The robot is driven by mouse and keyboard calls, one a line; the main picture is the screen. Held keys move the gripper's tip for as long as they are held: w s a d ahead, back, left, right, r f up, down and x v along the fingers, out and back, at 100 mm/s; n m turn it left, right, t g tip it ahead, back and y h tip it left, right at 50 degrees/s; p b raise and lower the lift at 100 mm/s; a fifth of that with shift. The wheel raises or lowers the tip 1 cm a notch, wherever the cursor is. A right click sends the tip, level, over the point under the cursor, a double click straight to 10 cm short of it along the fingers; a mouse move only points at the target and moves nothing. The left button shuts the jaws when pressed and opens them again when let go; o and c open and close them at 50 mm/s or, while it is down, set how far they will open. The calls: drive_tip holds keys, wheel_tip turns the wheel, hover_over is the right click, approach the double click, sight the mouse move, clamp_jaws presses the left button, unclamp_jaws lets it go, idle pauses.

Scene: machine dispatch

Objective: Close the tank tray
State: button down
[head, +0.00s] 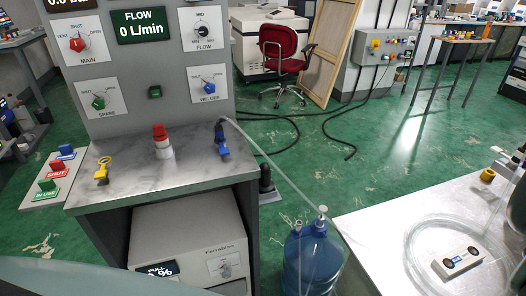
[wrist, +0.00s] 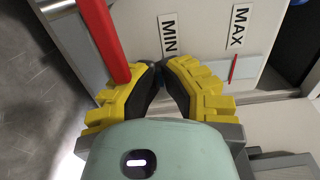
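In the wrist view, my gripper (wrist: 160,72) has yellow ribbed fingers with black pads. The fingertips come together, and I see nothing held between them. They are in front of a pale panel (wrist: 205,60) marked MIN and MAX, with a small red line beside the marks. A red bar (wrist: 103,38) runs down to my left finger; whether they touch is unclear. In the head view, a light grey unit (head: 180,225) with a display and dial sits in the bay under the bench. I cannot tell whether it is the tank tray. My gripper is not visible there.
The bench top (head: 130,170) holds a yellow key (head: 102,170), a red-and-white knob (head: 162,142) and a blue-and-black fitting (head: 221,140). A blue bottle (head: 312,260) stands right of the bench, beside a white table (head: 385,235). Green floor is open behind, with black cables lying across it.

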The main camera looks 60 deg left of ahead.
drive_tip(key=shift+f+b+x, duration=0.2)
drive_tip(key=shift+b+x, duration=1.6)
drive_tip(key=shift+b, duration=1.35)
drive_tip(key=shift+f+b+x, duration=0.25)
drive_tip(key=shift+b+x, duration=1.55)
drive_tip(key=shift+b, duration=1.35)
drive_tip(key=b, duration=0.1)
drive_tip(key=w+b, duration=0.2)
drive_tip(key=shift+d+r, duration=0.3)
drive_tip(key=shift+d, duration=0.05)
drive_tip(key=shift+f+b, duration=0.1)
drive_tip(key=shift+b, duration=0.3)
drive_tip(key=shift+a+f, duration=0.1)
drive_tip(key=shift+f, duration=0.05)
